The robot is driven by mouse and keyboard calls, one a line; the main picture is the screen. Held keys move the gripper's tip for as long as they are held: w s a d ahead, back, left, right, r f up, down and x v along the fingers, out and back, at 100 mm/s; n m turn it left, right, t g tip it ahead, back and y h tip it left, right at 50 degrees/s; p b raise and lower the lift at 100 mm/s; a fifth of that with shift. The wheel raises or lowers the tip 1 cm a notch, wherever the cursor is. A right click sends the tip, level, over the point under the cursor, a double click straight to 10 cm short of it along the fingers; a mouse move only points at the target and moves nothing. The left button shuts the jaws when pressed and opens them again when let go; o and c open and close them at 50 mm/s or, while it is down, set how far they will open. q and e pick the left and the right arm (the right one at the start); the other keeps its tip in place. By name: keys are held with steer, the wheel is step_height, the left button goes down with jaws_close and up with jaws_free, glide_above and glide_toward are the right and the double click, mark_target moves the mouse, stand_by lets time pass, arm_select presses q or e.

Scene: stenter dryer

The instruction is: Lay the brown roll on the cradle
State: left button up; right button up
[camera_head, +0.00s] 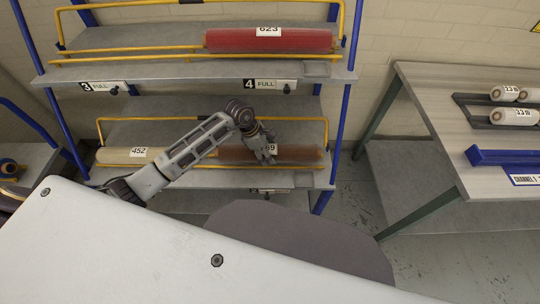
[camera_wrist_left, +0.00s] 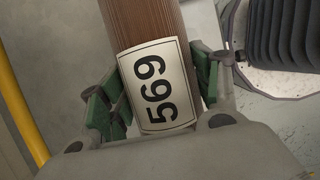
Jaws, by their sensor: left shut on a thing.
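The brown roll (camera_head: 300,154) lies on the lower shelf of the blue-posted rack, at its right side. It carries a white label reading 569, clear in the left wrist view, where the roll (camera_wrist_left: 150,22) runs between the green finger pads. My left gripper (camera_head: 265,152) reaches down onto the roll around its label and is shut on it, with a pad on either side (camera_wrist_left: 160,95). The roll still appears at shelf level behind the yellow rail. I cannot tell which fixture is the cradle. My right gripper is not in view.
A red roll (camera_head: 270,41) lies on the upper shelf (camera_head: 130,73). A cream roll (camera_head: 115,155) lies left on the lower shelf. Yellow rails (camera_head: 220,167) edge the shelves. The table (camera_head: 430,110) at right bears white rolls (camera_head: 512,116) on dark supports and a blue channel (camera_head: 500,157).

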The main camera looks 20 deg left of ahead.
arm_select(q)
steer(key=shift+w+d+r, duration=0.1)
steer(key=shift+w, duration=0.15)
steer(key=shift+w+d, duration=0.25)
steer(key=shift+w, duration=0.05)
step_height(320, 180, down, 3)
steer(key=shift+r, duration=0.1)
steer(key=shift+f, duration=0.4)
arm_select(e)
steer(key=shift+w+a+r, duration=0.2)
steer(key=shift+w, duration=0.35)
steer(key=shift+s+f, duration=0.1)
